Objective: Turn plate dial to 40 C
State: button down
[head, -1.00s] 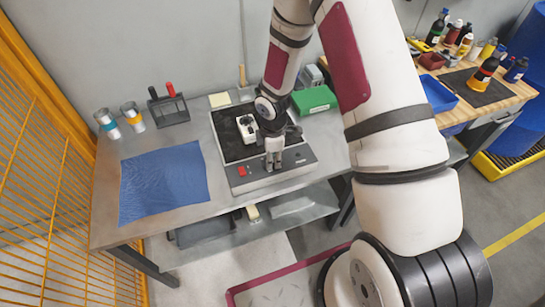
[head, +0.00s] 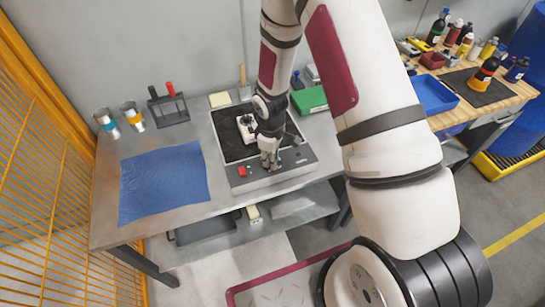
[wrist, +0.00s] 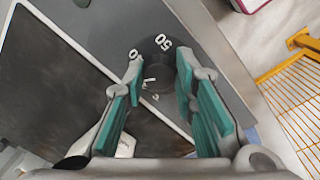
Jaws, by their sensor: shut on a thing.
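The hot plate has a black top (head: 231,146) and a grey front panel (head: 296,160), and stands on the metal bench. My gripper (head: 269,165) points down at the panel, right of a red switch (head: 242,171). In the wrist view my gripper (wrist: 160,68) is shut on the dark round dial (wrist: 162,74), with a teal-padded finger on each side. White scale figures show beside it, including a "50" at its far edge and a "0" by the left finger. Other white marks are too small to read. The fingers hide much of the dial, and I cannot tell its setting.
A white and black object (head: 246,128) sits on the plate beside my wrist. A blue cloth (head: 163,184) lies left of the plate, a green box (head: 311,99) behind it at right. A yellow mesh fence (head: 50,190) borders the bench's left side.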

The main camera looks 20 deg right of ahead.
jog(key=m, duration=0.3)
jog(key=shift+m, duration=0.3)
jog(key=shift+a+m, duration=0.1)
jog(key=shift+m, duration=1.7)
jog(key=c, duration=1.3)
grip_release()
jog(key=shift+r, duration=0.15)
notch_tip(320, 180, up, 12)
jog(key=shift+a, duration=0.3)
